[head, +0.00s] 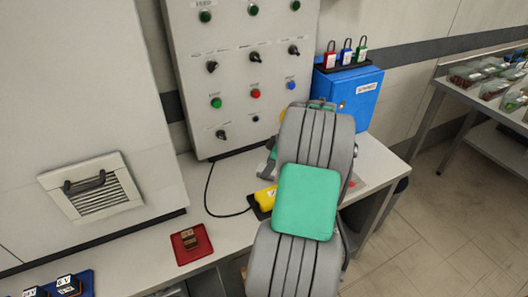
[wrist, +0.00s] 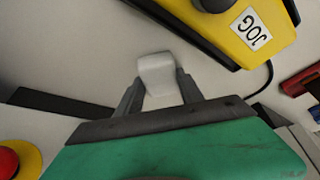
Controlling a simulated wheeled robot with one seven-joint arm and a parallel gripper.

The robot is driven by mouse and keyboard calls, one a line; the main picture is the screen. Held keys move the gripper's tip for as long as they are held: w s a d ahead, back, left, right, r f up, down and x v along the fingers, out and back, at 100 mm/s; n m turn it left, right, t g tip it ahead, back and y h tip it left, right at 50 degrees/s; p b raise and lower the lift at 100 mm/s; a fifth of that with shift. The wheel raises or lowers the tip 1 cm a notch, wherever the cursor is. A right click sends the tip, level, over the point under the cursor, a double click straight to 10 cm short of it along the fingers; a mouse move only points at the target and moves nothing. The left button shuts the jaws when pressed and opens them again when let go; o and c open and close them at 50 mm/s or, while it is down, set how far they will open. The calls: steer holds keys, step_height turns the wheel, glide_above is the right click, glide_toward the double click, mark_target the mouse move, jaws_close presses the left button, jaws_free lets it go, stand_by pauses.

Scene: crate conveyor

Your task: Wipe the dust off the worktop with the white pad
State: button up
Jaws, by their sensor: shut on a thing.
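The white pad (wrist: 155,72) is held between the two grey fingers of my gripper (wrist: 160,88) in the wrist view. It sticks out past the fingertips over the pale worktop (wrist: 70,60). I cannot tell whether the pad touches the surface. In the head view the worktop (head: 225,187) runs below the control panel, and my own arm covers the pad and most of the gripper. I cannot make out the dust in either view.
A yellow JOG pendant (wrist: 235,28) with a black cable lies close to the pad; it also shows in the head view (head: 266,198). A red tray (head: 191,244) holds a small block. A blue box (head: 352,92) carries padlocks. The panel (head: 240,65) stands behind the worktop.

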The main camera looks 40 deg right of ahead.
steer(key=shift+s+d+f, duration=0.1)
steer(key=shift+s+d, duration=0.15)
steer(key=shift+d, duration=0.6)
steer(key=shift+s+d+p, duration=0.2)
steer(key=shift+d+p, duration=0.1)
steer(key=shift+p, duration=0.05)
steer(key=shift+w+a+f, duration=0.1)
steer(key=shift+w+a, duration=0.1)
steer(key=shift+a, duration=0.25)
steer(key=shift+w+a+b, duration=0.3)
steer(key=shift+a+b, duration=0.05)
steer(key=shift+a, duration=0.5)
steer(key=shift+w+a+b, duration=0.25)
steer(key=shift+a+b, duration=0.1)
steer(key=shift+a, duration=0.45)
step_height(320, 180, up, 3)
steer(key=shift+w+f+p, duration=0.1)
steer(key=shift+p, duration=0.6)
steer(key=shift+a+r, duration=0.1)
steer(key=shift+r, duration=0.2)
steer(key=shift+r+p, duration=2)
steer(key=shift+r, duration=0.5)
